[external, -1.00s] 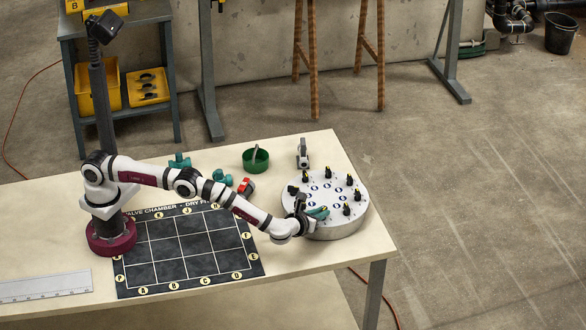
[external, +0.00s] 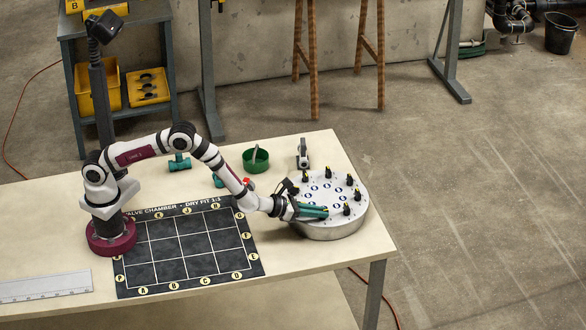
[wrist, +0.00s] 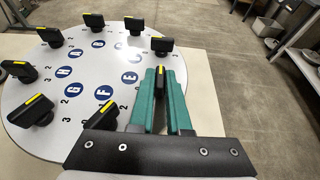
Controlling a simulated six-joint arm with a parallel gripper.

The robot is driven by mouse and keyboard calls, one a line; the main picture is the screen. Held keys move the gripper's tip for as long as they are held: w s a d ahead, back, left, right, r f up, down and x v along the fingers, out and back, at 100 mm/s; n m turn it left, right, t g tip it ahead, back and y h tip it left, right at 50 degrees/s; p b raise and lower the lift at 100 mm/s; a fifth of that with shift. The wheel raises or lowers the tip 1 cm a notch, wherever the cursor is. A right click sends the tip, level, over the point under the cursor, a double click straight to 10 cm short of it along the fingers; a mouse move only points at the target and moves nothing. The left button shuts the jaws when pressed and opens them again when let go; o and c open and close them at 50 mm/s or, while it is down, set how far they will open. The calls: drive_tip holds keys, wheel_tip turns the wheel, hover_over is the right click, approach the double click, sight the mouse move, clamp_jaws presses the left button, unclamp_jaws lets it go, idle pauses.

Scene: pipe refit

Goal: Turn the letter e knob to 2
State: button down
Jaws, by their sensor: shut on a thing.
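A round light-grey dial (external: 337,232) with lettered blue discs and several black knobs stands on the table's right side. My gripper (external: 326,212), with green fingers, reaches in from its left side. In the wrist view the fingers (wrist: 161,92) are shut on the letter e knob (wrist: 161,72), which is black with a yellow stripe and stands beside the E disc (wrist: 127,77). The stripe runs roughly along the fingers. The number it points to cannot be read. In the external view the fingers largely cover this knob.
Neighbouring knobs stand close on both sides, one by the F disc (wrist: 100,115) and one beyond the fingers (wrist: 161,45). A green bowl (external: 256,160), a grey clamp-like tool (external: 302,154) and a teal fitting (external: 180,163) lie behind. A dark gridded mat (external: 185,247) lies left.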

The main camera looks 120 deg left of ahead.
drive_tip(key=shift+a+m+t+h, duration=0.2)
drive_tip(key=shift+m+t+h, duration=0.75)
drive_tip(key=shift+m, duration=0.25)
drive_tip(key=shift+r+m+h, duration=0.1)
drive_tip(key=shift+m+h, duration=0.2)
drive_tip(key=shift+h, duration=0.05)
drive_tip(key=c, duration=0.9)
unclamp_jaws()
drive_tip(key=v, duration=1.5)
drive_tip(key=shift+s+d, duration=0.15)
drive_tip(key=shift+s, duration=0.3)
